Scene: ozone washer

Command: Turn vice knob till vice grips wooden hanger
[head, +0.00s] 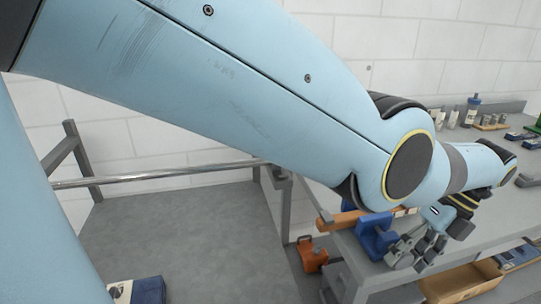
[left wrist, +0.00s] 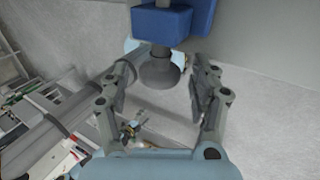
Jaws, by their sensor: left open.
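The blue vice (head: 374,238) sits at the near edge of the grey bench. The wooden hanger (head: 345,219) is an orange-brown bar at the vice, partly hidden by the vice and my arm. My left gripper (head: 420,249) is just right of the vice and open. In the left wrist view the vice (left wrist: 172,24) is at the top. Its grey round knob (left wrist: 160,72) lies between the two spread fingers of my left gripper (left wrist: 163,78), with gaps seen on both sides. In the head view the knob cannot be made out behind the gripper. My right gripper is not in view.
An open cardboard box (head: 462,283) stands below the bench edge. An orange object (head: 311,255) is beside the bench's left leg. Bottles and small parts (head: 470,110) stand at the back of the bench. A metal rail (head: 160,175) crosses at left.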

